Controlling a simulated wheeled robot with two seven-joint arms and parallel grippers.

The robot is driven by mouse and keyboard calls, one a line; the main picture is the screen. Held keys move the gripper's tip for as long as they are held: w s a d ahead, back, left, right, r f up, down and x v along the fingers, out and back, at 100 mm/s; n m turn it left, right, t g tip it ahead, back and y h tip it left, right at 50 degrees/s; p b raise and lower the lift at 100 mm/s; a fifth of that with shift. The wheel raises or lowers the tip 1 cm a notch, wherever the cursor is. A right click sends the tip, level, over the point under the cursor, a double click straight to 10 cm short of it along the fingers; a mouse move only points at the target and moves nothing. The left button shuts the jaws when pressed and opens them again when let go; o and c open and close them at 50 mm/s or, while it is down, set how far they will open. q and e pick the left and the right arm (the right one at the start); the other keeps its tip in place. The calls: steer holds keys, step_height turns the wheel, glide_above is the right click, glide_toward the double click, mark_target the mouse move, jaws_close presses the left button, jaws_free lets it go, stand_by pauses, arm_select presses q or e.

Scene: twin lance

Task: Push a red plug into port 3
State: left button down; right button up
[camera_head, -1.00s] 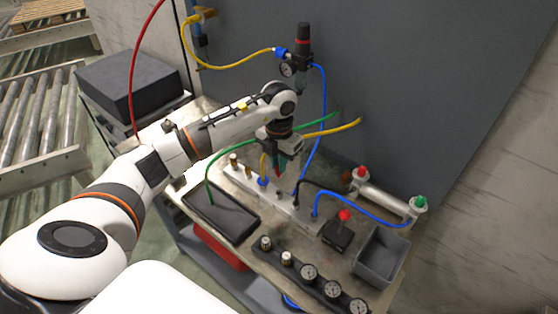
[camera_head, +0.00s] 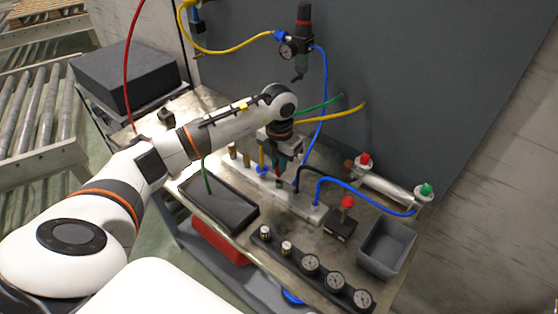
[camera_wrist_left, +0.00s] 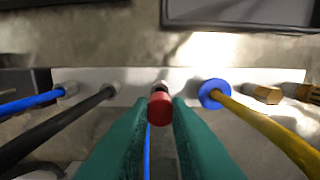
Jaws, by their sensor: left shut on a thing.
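My left gripper (camera_head: 279,180) is over the pale manifold bar (camera_head: 309,212), pointing down. In the left wrist view its two green fingers (camera_wrist_left: 160,115) are shut on a red plug (camera_wrist_left: 159,109), one on each side. The plug's metal end is at the middle of the manifold (camera_wrist_left: 230,76), between the black hose's fitting and the blue collar with the yellow hose. The plug hides the port beneath it, so I cannot tell whether its tip is in the hole. No port number is readable. My right gripper is not in view.
A black tray (camera_head: 246,221) lies in front of the manifold. Blue (camera_head: 365,192), black and yellow hoses rise close to the gripper. A red-knobbed switch (camera_head: 342,226), a grey bin (camera_head: 388,252) and a strip of gauges (camera_head: 311,263) stand to the right and front.

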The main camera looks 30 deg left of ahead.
arm_select(q)
steer(key=shift+f, duration=0.3)
stand_by(1.0)
steer(key=shift+b, duration=0.35)
stand_by(0.6)
steer(key=shift+s+f+b, duration=0.1)
steer(key=shift+f+b, duration=1.05)
steer(key=shift+f, duration=0.3)
steer(key=c, duration=1.3)
jaws_free()
steer(key=shift+r, duration=0.1)
step_height(320, 180, up, 12)
steer(key=shift+f+b, duration=0.1)
steer(key=shift+b, duration=1)
